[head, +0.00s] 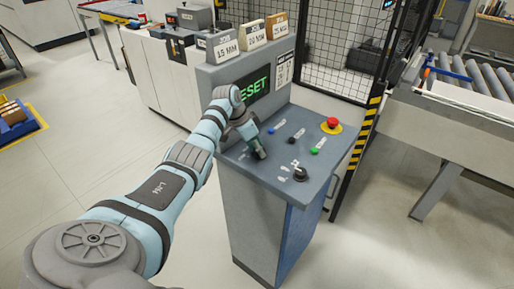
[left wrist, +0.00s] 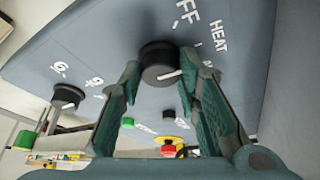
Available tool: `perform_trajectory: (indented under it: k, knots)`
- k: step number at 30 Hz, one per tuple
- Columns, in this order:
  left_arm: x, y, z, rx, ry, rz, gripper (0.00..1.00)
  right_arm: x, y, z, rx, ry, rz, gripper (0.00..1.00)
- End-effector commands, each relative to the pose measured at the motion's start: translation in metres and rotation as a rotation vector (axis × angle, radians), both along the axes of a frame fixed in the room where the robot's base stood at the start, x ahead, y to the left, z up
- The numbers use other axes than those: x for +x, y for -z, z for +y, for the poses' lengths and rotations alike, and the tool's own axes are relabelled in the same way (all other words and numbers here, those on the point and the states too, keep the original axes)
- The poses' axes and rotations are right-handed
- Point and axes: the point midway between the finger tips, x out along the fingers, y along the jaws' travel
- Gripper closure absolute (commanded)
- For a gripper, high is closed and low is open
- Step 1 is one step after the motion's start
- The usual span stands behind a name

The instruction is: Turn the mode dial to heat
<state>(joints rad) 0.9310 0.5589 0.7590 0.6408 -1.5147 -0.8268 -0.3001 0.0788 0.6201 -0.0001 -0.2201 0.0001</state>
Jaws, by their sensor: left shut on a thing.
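The mode dial (left wrist: 158,58) is a round black knob on the grey panel in the left wrist view, between the finger ends of my left gripper (left wrist: 162,85). The gripper is shut on it. The dial's white line slants right, roughly towards a label starting with "A" that a finger partly hides. The HEAT label (left wrist: 219,36) is farther up right, and an OFF label, partly cut off, is at the top. In the head view my left gripper (head: 259,150) is down at the panel and hides the dial. My right gripper is not in view.
A second black dial (head: 301,174) with number labels stands nearer the panel's front edge. Blue (head: 271,130) and green (head: 314,151) buttons and a red emergency button (head: 332,123) on yellow stand nearby. A display (head: 253,89) with green "RESET" text, partly hidden, rises behind.

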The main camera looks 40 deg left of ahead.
Motion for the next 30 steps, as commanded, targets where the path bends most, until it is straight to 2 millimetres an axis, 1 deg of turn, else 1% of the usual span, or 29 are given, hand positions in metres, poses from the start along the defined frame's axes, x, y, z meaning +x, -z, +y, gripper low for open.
perform_trajectory:
  k: [2, 3, 6, 14, 17, 20, 27, 30]
  knots:
    - [0.000, 0.000, 0.000, -0.001, -0.001, 0.001, 0.97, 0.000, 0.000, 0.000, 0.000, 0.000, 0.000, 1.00]
    - [0.000, 0.000, 0.000, -0.001, -0.001, 0.001, 0.63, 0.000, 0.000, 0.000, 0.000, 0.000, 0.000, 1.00]
    - [0.000, 0.000, 0.000, 0.000, -0.001, 0.001, 0.49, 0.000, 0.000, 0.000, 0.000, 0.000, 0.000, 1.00]
    - [0.000, 0.000, 0.000, 0.000, -0.002, 0.001, 0.49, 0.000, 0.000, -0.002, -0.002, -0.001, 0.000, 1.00]
    - [-0.002, -0.006, 0.002, 0.001, -0.003, -0.001, 0.49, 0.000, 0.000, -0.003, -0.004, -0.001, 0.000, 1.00]
    - [-0.007, -0.022, 0.006, 0.003, -0.002, -0.004, 0.49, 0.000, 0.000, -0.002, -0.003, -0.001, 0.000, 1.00]
    - [-0.029, -0.083, 0.018, 0.003, -0.002, -0.002, 0.49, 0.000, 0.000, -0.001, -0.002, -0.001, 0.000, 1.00]
    - [-0.036, -0.101, 0.022, 0.000, -0.002, 0.000, 0.49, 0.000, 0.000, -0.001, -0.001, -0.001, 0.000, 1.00]
